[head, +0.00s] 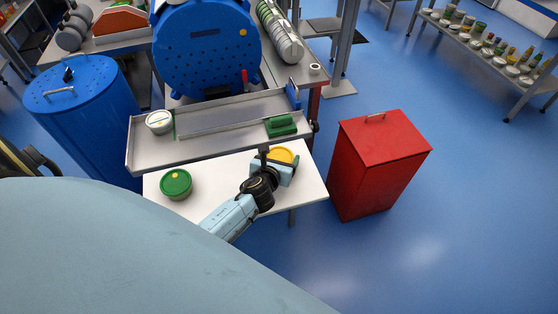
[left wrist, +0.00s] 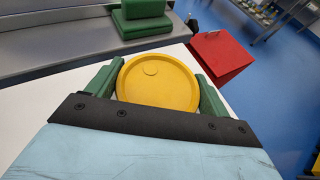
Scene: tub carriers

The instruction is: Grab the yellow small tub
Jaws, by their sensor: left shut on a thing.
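The yellow small tub (head: 281,155) stands at the right part of the white table (head: 224,172). In the left wrist view its round yellow lid (left wrist: 158,82) fills the space between the two green fingers. My left gripper (head: 279,164) is shut on the yellow tub, one finger on each side. The tub's lower body is hidden by the gripper, and I cannot tell whether it touches the table. My right gripper is not in view.
A green-lidded tub (head: 176,184) stands at the table's left. Behind is a metal tray (head: 150,151) with a white-lidded tub (head: 159,122) and a green block (head: 281,125). A red bin (head: 380,150) stands right, a blue drum (head: 80,105) left.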

